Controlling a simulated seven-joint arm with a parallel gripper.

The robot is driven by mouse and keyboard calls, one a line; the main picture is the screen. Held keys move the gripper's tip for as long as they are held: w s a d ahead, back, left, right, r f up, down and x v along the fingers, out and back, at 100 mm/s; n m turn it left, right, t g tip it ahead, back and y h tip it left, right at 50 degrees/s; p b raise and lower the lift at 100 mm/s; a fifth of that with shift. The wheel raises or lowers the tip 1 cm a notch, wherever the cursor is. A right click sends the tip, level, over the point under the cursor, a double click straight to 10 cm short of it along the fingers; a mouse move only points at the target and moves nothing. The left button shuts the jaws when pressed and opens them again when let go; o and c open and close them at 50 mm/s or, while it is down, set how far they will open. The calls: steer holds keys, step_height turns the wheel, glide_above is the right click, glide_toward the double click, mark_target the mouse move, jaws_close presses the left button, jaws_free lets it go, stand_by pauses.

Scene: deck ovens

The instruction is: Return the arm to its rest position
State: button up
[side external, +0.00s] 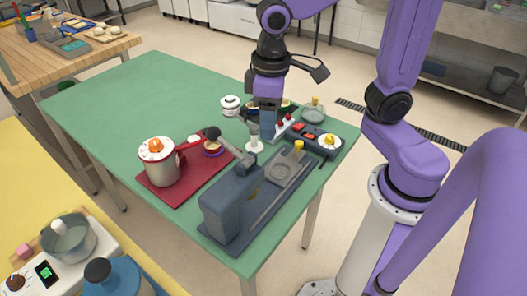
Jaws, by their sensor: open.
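My purple arm reaches in from the right of the side external view. My gripper (268,136) points down over the far right part of the green table (120,105). Its jaws are open. It is among small items, close to a white piece (254,144) and a dark panel with red buttons (306,132). The fingertips are small and partly hidden, so I cannot tell whether they touch anything.
A grey machine (225,210) stands at the table's near corner. A metal pot (158,170) is on a red mat (163,192). A white lidded jar (231,106) stands left of my gripper. The table's left part is clear. A yellow counter (60,175) is at lower left.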

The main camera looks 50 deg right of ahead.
steer(key=s+d+f+n, duration=0.1)
steer(key=s+d+n, duration=0.1)
steer(key=s, duration=0.4)
steer(key=s+d+f+n, duration=0.1)
steer(key=s+d+n, duration=0.2)
steer(key=s, duration=0.3)
steer(key=shift+s+d+f+n, duration=0.15)
steer(key=shift+s+f+n, duration=0.2)
steer(key=shift+n, duration=0.55)
